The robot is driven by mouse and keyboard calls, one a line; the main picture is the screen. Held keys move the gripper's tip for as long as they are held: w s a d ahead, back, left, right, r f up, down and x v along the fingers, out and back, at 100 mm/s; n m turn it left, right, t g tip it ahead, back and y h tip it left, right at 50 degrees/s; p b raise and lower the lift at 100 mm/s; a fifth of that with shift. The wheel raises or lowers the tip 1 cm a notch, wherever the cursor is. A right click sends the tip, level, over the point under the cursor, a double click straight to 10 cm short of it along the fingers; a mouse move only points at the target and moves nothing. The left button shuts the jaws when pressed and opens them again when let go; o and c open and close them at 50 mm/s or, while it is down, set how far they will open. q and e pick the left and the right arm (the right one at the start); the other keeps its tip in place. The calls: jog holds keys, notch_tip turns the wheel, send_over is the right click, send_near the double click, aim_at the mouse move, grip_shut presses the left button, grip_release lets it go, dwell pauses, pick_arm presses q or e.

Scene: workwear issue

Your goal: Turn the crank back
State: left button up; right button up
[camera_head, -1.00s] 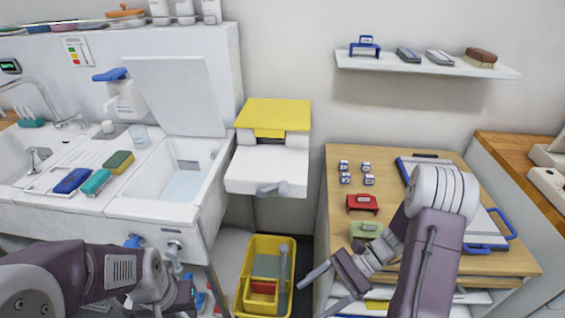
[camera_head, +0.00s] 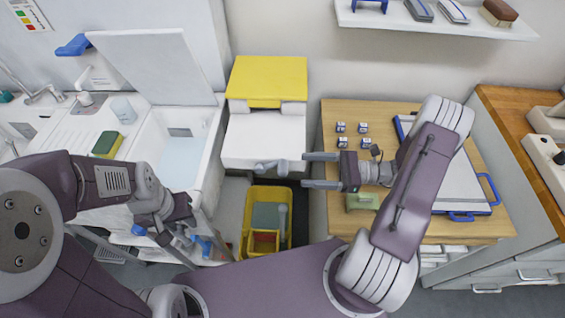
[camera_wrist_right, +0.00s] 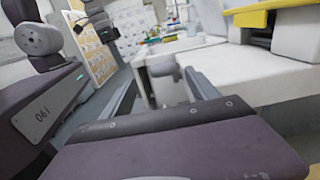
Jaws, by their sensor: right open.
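The crank (camera_head: 277,165) is a short grey handle on the front of a white box with a yellow top (camera_head: 268,78). My right gripper (camera_head: 307,170) is open and empty, just right of the crank, with its two fingers pointing left toward it. In the right wrist view, the grey crank (camera_wrist_right: 165,80) shows ahead between the two fingers (camera_wrist_right: 163,92), and I see no finger closed on it. My left gripper (camera_head: 207,248) is low at the left, below the sink's front, well apart from the crank; its fingers are hard to make out.
A yellow bin (camera_head: 245,235) stands on the floor below the crank. The sink unit (camera_head: 205,165) is at the left. A wooden table (camera_head: 335,225) at the right bears small labelled blocks, a green item (camera_head: 362,201) and a blue-handled board (camera_head: 455,190). A wall shelf (camera_head: 440,25) is above.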

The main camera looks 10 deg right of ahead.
aim_at(283, 167)
jog(key=p+x, duration=0.1)
jog(key=x, duration=0.7)
jog(key=shift+w+d+f, duration=0.1)
jog(key=shift+w+f, duration=0.05)
jog(key=shift+w, duration=0.15)
grip_shut()
